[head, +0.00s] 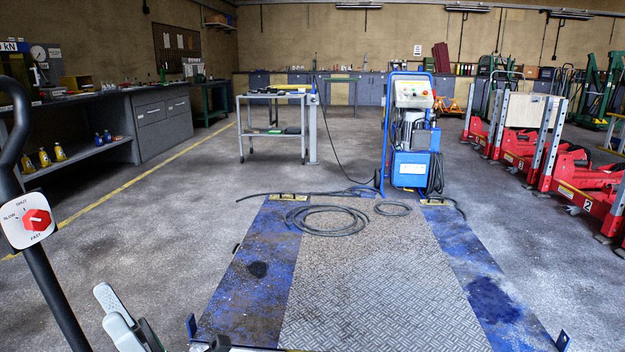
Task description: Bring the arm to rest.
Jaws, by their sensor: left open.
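My left gripper (128,318) is at the bottom left, low in the head view, partly cut off by the lower edge. Its light and dark parts stand open, and I see nothing held between them. It is to the right of a black handle (54,288), apart from it in the picture. The handle bears a white plate with a red knob (36,220), marked SLOW and FAST. The body below the handle is out of view. My right gripper is not in view.
A blue-edged steel platform (375,285) fills the front middle, with a coiled hose (327,232) on it. A blue pump unit (410,165) and a grey cart (275,97) stand behind. Red lifting columns (590,205) line the right; a workbench (75,100) lines the left.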

